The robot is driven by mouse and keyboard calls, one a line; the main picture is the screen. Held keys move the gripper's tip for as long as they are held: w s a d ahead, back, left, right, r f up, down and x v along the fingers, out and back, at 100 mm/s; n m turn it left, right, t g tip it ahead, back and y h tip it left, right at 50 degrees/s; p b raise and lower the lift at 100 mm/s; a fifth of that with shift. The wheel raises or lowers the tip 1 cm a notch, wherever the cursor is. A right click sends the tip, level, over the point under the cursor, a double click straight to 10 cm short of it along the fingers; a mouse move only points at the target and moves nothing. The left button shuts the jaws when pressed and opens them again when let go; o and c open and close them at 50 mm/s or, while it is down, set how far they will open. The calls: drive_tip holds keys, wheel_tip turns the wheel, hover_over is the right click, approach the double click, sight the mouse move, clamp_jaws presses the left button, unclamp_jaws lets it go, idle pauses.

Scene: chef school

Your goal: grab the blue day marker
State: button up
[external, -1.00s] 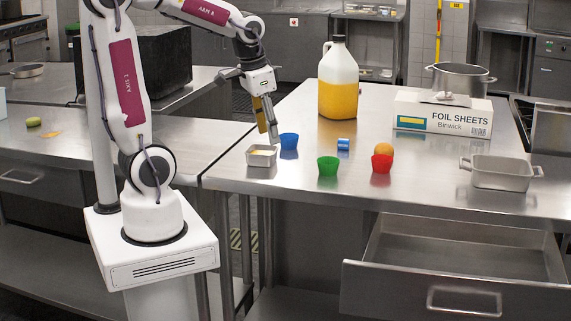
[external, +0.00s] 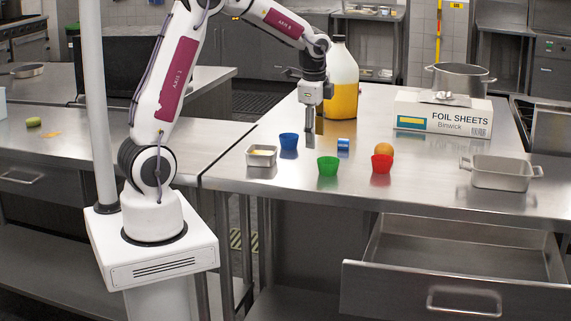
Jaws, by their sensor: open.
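A small blue block with a white band (external: 343,145), which looks like the day marker, lies on the steel table (external: 400,210) between the blue cup and the orange. My gripper (external: 315,139) points down just left of the marker and apart from it, its fingers open with nothing seen between them. The fingertips are close to the table; their exact height is hard to tell.
A yellow jug (external: 343,85) and foil box (external: 442,113) stand behind. A grey pan (external: 500,177) is at right.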

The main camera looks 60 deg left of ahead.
sight(344, 141)
drive_tip(key=w+a+f+m, duration=0.1)
drive_tip(key=w+m, duration=0.1)
drive_tip(key=w+a+m, duration=0.1)
drive_tip(key=w+m, duration=0.1)
drive_tip(key=w, duration=0.1)
drive_tip(key=w+a+f+m, duration=0.1)
drive_tip(key=w+m, duration=0.2)
drive_tip(key=shift+w+a+f+y, duration=0.1)
drive_tip(key=shift+w+f+y, duration=0.05)
drive_tip(key=shift+f+y, duration=0.25)
drive_tip(key=shift+w+a+r+m+t+y, duration=0.25)
drive_tip(key=shift+w+r+m, duration=0.4)
drive_tip(key=shift+m, duration=0.9)
drive_tip(key=shift+w+a+r+m+t, duration=0.2)
drive_tip(key=shift+w+a+r+m, duration=0.2)
drive_tip(key=shift+w+m, duration=0.8)
drive_tip(key=shift+w+a+r+m+t+y, duration=0.2)
drive_tip(key=shift+w+r+m, duration=0.3)
drive_tip(key=shift+m, duration=1.35)
drive_tip(key=shift+a, duration=0.1)
drive_tip(key=shift+x, duration=1.25)
